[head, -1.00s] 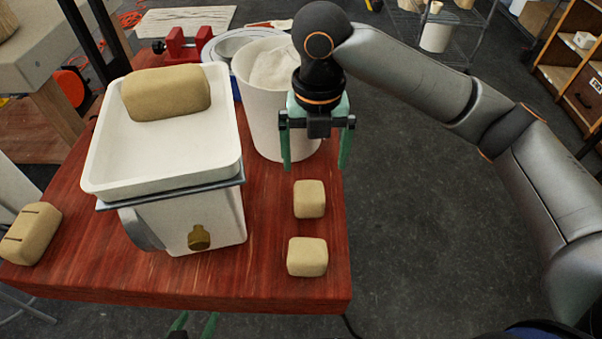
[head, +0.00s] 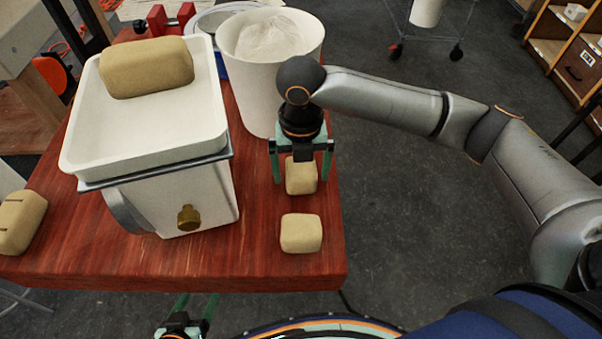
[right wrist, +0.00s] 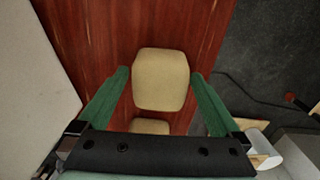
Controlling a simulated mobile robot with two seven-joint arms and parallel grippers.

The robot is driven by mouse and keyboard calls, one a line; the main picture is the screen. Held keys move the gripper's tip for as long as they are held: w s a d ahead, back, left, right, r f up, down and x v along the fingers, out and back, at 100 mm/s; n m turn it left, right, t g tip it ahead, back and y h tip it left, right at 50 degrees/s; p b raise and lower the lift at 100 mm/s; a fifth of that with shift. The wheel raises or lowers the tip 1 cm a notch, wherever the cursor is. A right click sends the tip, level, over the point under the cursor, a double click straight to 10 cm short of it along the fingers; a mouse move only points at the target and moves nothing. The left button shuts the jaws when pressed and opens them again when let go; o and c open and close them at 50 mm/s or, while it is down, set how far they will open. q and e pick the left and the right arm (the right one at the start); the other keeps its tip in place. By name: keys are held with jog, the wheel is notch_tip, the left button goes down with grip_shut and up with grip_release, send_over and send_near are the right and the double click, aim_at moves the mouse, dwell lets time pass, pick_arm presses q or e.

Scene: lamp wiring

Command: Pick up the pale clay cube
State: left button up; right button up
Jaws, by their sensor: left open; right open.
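Two pale tan clay cubes lie near the table's right edge. The farther cube (head: 301,178) is between the fingers of my right gripper (head: 302,180), with its top partly hidden by the gripper. The nearer cube (head: 301,234) lies in front of it, apart from the gripper. In the right wrist view, a cube (right wrist: 160,78) sits between the two green fingertips, with a small gap on each side. A second cube (right wrist: 149,127) is mostly hidden behind the gripper body. My left gripper (head: 197,300) is open and empty, below the table's front edge.
A white tray (head: 150,130) on a box with a brass knob holds a big clay block (head: 146,67). A white bucket (head: 250,85) stands behind the cubes. Another clay block (head: 20,222) lies at far left. The red-brown tabletop (head: 190,262) is clear at the front.

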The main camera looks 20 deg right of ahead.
jog(key=shift+f, duration=0.35)
jog(key=shift+r, duration=0.1)
grip_shut()
dwell(0.5)
